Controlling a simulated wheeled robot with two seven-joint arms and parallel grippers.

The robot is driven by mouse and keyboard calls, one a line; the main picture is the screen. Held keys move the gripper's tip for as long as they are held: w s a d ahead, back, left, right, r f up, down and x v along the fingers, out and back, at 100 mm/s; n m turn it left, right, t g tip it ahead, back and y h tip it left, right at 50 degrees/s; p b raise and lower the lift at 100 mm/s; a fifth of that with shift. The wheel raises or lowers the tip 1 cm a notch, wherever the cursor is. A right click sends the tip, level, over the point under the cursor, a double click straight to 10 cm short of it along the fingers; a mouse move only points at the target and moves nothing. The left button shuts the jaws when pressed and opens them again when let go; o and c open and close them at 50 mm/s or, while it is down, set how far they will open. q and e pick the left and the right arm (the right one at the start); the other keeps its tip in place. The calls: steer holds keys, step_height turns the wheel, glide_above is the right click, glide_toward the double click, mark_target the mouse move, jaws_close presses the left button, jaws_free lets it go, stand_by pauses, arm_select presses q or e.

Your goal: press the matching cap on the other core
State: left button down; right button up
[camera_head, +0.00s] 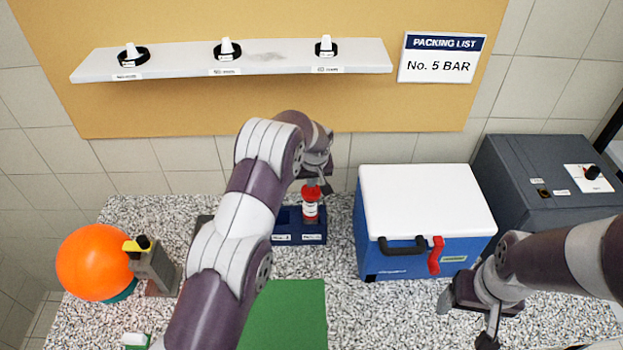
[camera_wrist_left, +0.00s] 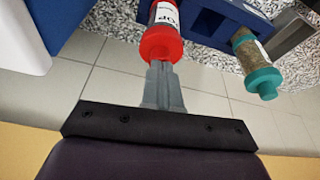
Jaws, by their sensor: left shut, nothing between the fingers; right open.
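A core with a red cap (camera_head: 311,191) and a white label stands upright in the dark blue rack (camera_head: 314,232). In the left wrist view its red cap (camera_wrist_left: 161,44) is large and the label reads "TOP". My left gripper (camera_head: 325,186) is shut and empty, its tips at the cap's top face, seemingly touching it. Its closed fingers show in the left wrist view (camera_wrist_left: 161,68). Another core with teal ends (camera_wrist_left: 262,82) shows there beside the rack; my left arm hides it in the head view. My right gripper (camera_head: 468,325) is open and empty at the lower right.
A blue cooler (camera_head: 425,232) with a white lid stands right of the rack, a grey box (camera_head: 545,175) beyond it. An orange ball (camera_head: 93,262) and a grey device (camera_head: 155,270) are left. A green mat (camera_head: 287,318) lies in front. A wall shelf (camera_head: 180,64) holds three black rings.

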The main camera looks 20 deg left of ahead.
arm_select(q)
steer(key=shift+s+f+b, duration=0.25)
steer(key=shift+f+b, duration=0.15)
